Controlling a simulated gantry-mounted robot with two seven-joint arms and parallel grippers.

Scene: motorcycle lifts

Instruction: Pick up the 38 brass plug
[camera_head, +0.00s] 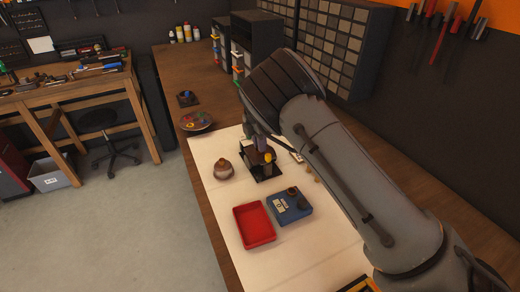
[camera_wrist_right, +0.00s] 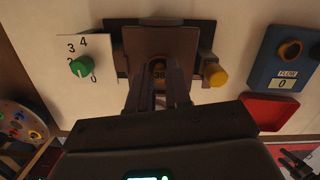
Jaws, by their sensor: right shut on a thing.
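My right gripper (camera_wrist_right: 160,88) reaches down at a dark stand (camera_head: 262,172) on the pale mat. In the right wrist view its two fingers are shut on the 38 brass plug (camera_wrist_right: 159,72), a small dark brassy round piece marked 38, in front of the stand's brown plate (camera_wrist_right: 160,42). The fingers hide much of the plug, and I cannot tell whether it is clear of the stand. In the head view my right arm covers part of the stand, and the plug cannot be made out.
A yellow knob (camera_wrist_right: 215,75) sits right beside the fingers. A white dial card with a green knob (camera_wrist_right: 82,66) is left of the stand. A red tray (camera_head: 254,224), a blue FLOW box (camera_head: 290,207) and a round brown-topped pot (camera_head: 223,169) stand nearby.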

